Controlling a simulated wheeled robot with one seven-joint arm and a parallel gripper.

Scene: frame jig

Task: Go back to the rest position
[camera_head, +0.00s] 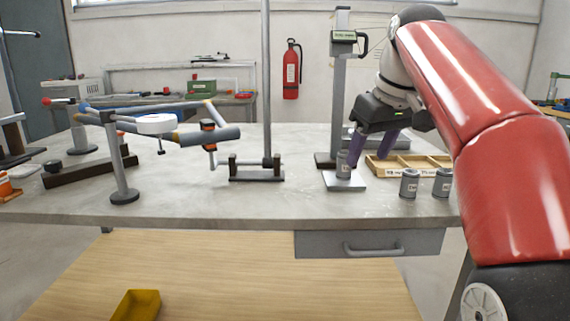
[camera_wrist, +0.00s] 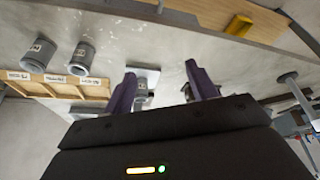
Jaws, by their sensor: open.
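My gripper (camera_head: 367,153) is above the right part of the workbench, its two purple fingers spread apart and pointing down. In the wrist view my gripper (camera_wrist: 160,68) is open, with nothing held between the fingertips. A grey can (camera_head: 343,165) stands upright on the pale plate (camera_head: 352,184) of a post stand, close by the left finger in the head view. In the wrist view that can (camera_wrist: 142,92) shows partly between the fingers, its lower part hidden by my gripper body. My red arm comes in from the right side of the head view.
Two more grey cans (camera_head: 409,184) (camera_head: 442,183) stand on the bench in front of a labelled wooden tray (camera_head: 436,160). A tall stand post (camera_head: 340,100) rises behind the plate. A clamped tube frame (camera_head: 213,134) fills the left. The bench's front middle (camera_head: 230,205) is clear.

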